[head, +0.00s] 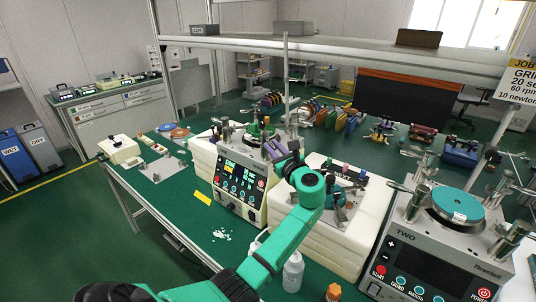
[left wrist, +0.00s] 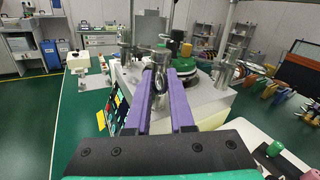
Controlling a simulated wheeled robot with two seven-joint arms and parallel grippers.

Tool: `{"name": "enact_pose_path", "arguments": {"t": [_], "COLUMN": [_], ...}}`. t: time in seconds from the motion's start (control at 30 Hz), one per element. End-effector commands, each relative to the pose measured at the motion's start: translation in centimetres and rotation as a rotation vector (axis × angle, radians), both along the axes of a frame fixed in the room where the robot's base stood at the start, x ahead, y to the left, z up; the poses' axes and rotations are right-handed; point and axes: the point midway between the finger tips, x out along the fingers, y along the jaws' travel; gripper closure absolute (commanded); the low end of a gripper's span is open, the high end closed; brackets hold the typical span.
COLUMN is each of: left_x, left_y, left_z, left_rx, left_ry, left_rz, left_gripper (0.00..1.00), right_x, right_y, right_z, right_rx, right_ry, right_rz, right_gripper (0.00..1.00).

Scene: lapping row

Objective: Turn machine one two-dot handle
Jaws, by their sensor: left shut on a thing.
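Machine one (head: 238,183) stands on the green bench at center left, a grey box with a black lit panel. On its top are a green round plate (head: 260,132) and several upright metal posts. My left gripper (head: 279,149) reaches over its right side. In the left wrist view, its purple fingers (left wrist: 160,84) are shut on a metal handle (left wrist: 160,58) at the near edge of the machine's top. I cannot make out dots on the handle. The green plate (left wrist: 184,65) is just behind and right of the fingers. My right gripper is not in view.
Machine two (head: 437,239) stands at the right with metal posts around its teal plate. A white block (head: 340,245) with tools on top fills the space between the machines. A shelf (head: 340,50) spans above the bench.

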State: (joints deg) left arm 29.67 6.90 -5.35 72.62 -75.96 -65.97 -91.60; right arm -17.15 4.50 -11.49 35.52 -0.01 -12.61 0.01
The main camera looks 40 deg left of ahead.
Motion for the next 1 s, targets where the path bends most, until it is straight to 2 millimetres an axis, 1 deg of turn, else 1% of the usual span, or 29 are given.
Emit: {"name": "enact_pose_path", "arguments": {"t": [0.03, 0.1, 0.4, 0.7, 1.0], "left_x": [0.4, 0.8, 1.7, 2.2, 2.3], "left_y": [-0.2, -0.4, -0.6, -0.7, -0.6], "left_z": [-0.6, -0.6, -0.4, -0.2, -0.1], "left_rx": [-0.002, -0.001, -0.001, -0.002, -0.003], "left_ry": [-0.002, -0.003, -0.002, 0.0, 0.001], "left_rz": [0.042, 0.107, 0.286, 0.369, 0.388], "left_gripper": [1.0, 1.0, 1.0, 1.0, 1.0], "right_x": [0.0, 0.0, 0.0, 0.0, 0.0], "right_y": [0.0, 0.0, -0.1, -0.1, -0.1], "right_z": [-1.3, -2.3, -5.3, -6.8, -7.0], "right_rx": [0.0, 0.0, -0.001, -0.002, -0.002], "right_ry": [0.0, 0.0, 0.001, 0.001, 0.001], "right_rz": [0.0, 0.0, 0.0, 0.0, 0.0], "right_gripper": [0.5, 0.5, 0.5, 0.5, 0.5]}}
